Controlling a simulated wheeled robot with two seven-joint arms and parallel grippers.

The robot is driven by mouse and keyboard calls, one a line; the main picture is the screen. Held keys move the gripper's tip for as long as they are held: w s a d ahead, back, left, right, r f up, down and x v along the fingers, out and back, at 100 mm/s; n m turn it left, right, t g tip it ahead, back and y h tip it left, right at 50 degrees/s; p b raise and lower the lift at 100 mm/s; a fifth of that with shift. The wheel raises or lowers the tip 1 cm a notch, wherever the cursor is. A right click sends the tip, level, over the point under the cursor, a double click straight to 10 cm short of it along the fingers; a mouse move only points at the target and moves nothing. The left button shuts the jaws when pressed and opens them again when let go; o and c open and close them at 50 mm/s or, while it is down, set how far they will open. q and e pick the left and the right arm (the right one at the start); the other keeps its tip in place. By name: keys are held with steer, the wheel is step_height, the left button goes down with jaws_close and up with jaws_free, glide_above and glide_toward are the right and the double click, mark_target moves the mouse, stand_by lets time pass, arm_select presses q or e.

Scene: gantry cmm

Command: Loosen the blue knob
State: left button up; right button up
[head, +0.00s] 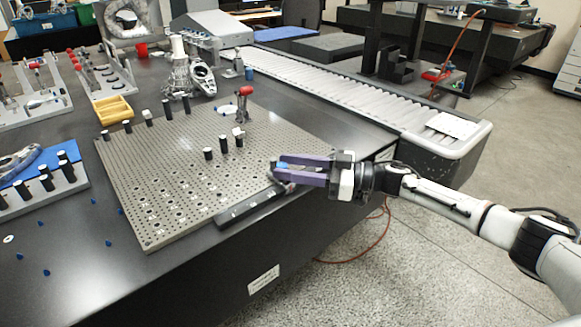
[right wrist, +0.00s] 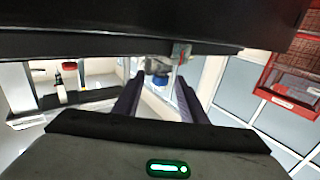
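The blue knob (head: 282,165) is at the right edge of the perforated fixture plate (head: 170,170), near a dark bar along that edge. It is partly hidden by my right gripper (head: 278,168) in the head view. The gripper's two purple fingers are apart, with their tips around the knob. In the right wrist view the blue knob (right wrist: 160,79) shows between the spread fingers (right wrist: 160,84), near their tips, with a gap visible on each side. A grey post is next to it there. My left gripper is not in view.
A red-topped clamp (head: 243,103) and several black pins stand on the plate. A yellow tray (head: 113,109) lies at the back left. A ribbed rail cover (head: 330,88) runs behind on the right. Small blue pieces are scattered on the dark table at the left.

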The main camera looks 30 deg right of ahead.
steer(key=shift+s+d, duration=0.1)
steer(key=shift+d, duration=0.05)
steer(key=v, duration=1)
steer(key=shift+p, duration=0.4)
